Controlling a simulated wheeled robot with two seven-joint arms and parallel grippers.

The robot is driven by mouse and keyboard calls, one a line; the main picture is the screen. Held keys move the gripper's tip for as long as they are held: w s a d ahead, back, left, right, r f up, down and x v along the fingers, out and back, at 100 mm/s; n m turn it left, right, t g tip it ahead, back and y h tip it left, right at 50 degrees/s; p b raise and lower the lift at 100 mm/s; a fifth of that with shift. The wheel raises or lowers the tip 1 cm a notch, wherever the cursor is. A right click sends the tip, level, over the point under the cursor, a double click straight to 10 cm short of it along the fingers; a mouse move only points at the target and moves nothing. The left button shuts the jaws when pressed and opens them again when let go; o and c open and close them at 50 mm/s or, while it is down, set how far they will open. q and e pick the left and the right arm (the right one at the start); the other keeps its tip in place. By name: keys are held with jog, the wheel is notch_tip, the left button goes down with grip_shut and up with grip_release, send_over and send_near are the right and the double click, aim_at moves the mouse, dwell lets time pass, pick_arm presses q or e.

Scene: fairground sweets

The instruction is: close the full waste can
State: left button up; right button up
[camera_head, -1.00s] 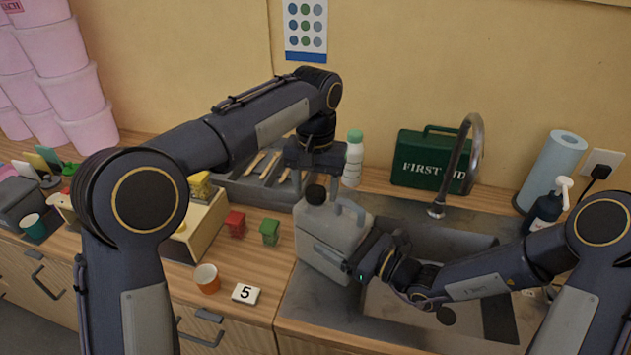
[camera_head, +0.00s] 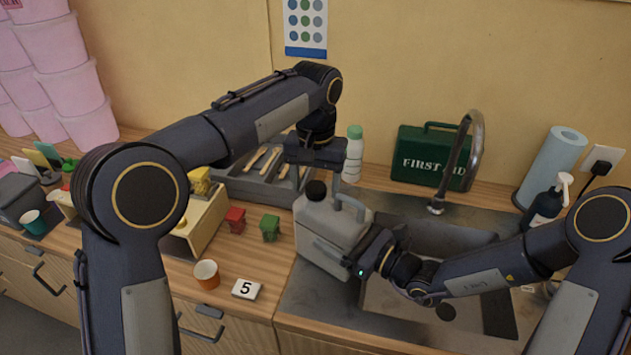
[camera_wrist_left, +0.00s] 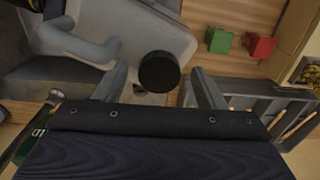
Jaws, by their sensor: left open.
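The waste can is a grey jerrycan (camera_head: 328,228) with a handle on top, standing upright at the left edge of the sink. A black cap (camera_head: 316,190) sits at its top left; whether it is fully tightened I cannot tell. My left gripper (camera_head: 316,172) is open, pointing down just above and behind the cap. In the left wrist view, the cap (camera_wrist_left: 159,72) shows just beyond and between the open fingers, with the can (camera_wrist_left: 140,35) behind. My right gripper (camera_head: 368,254) is at the can's right side; its fingers are hidden.
A cutlery tray (camera_head: 262,180) and a white bottle (camera_head: 353,153) stand behind. The faucet (camera_head: 470,150) rises at right.

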pick_arm(q)
notch_tip(320, 180, up, 12)
dwell(0.6)
pick_arm(e)
jog(key=o, duration=1.8)
jog(key=b+v, duration=0.1)
jog(key=v, duration=0.5)
jog(key=shift+s+d, duration=0.15)
jog(key=shift+d, duration=0.15)
pick_arm(q)
jog(key=shift+f+b, duration=0.3)
jog(key=shift+f, duration=0.5)
pick_arm(e)
jog(key=shift+s+d, duration=0.35)
jog(key=shift+d, duration=0.15)
